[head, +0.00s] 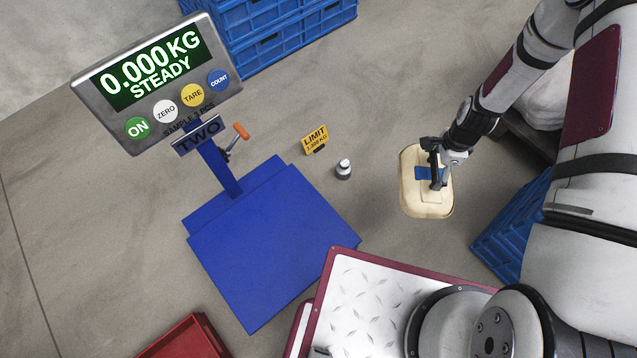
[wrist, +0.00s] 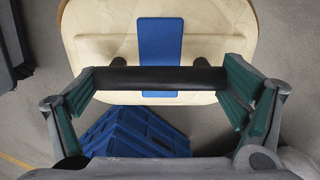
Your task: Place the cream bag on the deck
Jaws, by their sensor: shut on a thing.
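The cream bag (head: 424,203) hangs from my gripper (head: 437,172) in the head view, right of centre, apparently above the floor. It has a blue stripe on its face. In the wrist view the cream bag (wrist: 100,45) fills the upper middle, and my gripper (wrist: 160,82) has its teal-padded fingers at the two ends of its black handle, shut on it. The blue deck (head: 265,240) of the scale is bare and lies left of the bag, well apart from it. The scale's display (head: 152,72) reads 0.000 KG STEADY.
A small grey weight (head: 343,169) and a yellow limit sign (head: 315,139) stand between deck and bag. The scale's post (head: 217,162) rises at the deck's back left. Blue crates (head: 275,30) stand behind. A red bin (head: 186,340) is at the front, a blue crate (head: 512,230) at right.

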